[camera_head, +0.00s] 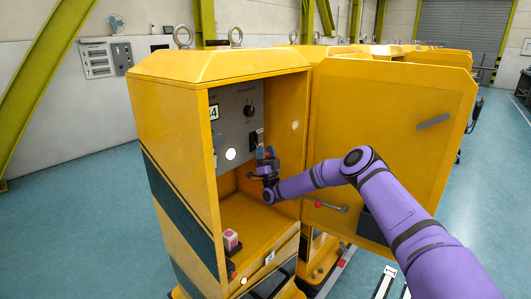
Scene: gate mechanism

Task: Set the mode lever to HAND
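A grey control panel (231,124) sits inside the open yellow cabinet. It carries a round dark knob (249,110) and, lower right, a dark upright fitting (254,139) that may be the mode lever. Its lettering is too small to read. My gripper (266,153), at the end of the purple arm, is inside the cabinet opening, just in front of and slightly below this fitting. I cannot tell whether it touches the fitting. The fingers are small and dark here, and no held object is clear.
The cabinet door (385,130) stands open on the right, with my arm in front of it. A pink and white block (231,240) rests on the cabinet floor. A white round knob (231,154) is at the panel's lower edge. Blue floor (80,215) is clear at left.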

